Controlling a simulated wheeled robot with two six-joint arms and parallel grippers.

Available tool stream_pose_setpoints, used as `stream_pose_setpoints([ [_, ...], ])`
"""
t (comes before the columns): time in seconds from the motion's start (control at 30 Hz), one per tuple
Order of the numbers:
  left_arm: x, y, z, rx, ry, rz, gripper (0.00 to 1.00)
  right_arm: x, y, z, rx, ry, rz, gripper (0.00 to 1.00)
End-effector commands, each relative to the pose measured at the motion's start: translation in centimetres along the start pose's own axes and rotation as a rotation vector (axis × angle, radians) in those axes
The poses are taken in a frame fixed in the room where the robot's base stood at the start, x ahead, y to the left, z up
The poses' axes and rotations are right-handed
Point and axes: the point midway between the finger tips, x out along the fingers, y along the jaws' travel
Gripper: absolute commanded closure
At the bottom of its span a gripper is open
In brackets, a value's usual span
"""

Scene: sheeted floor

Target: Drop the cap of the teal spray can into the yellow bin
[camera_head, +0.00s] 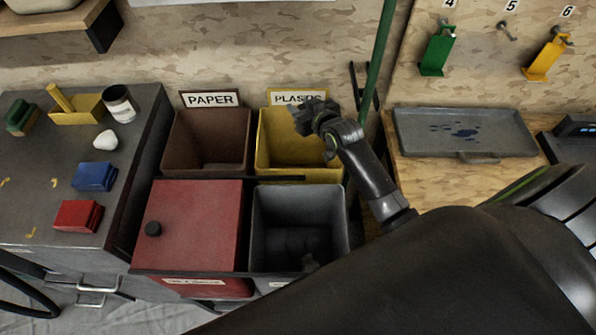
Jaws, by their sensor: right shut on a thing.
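The yellow bin (287,164) stands open at the back of the bin group, under a sign that seems to read PLASTIC. My right gripper (303,117) is over the back part of this bin, at about its rim height or above, its arm coming in from the right. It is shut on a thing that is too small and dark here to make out. I cannot pick out the teal spray can or its cap in this view. My left gripper is not in view.
A brown bin (207,142) marked PAPER is left of the yellow one. A red-lidded bin (193,225) and an open grey bin (299,225) stand in front. A green pole (377,60) rises close to my right arm. A grey tray (465,132) lies on the right bench.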

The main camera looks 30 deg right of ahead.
Motion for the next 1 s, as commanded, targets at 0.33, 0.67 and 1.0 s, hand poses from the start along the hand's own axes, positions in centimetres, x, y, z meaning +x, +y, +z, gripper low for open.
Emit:
stream_pose_setpoints([
  [0.33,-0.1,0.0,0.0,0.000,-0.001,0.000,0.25,0.0,0.0,-0.1,0.000,0.000,0.000,0.41],
  [0.67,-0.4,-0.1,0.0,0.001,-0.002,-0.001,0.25,-0.4,0.0,-0.1,0.000,-0.001,0.000,0.41],
  [1.0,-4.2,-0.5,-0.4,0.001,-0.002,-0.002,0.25,-4.9,0.0,-0.5,0.001,-0.003,0.000,0.41],
])
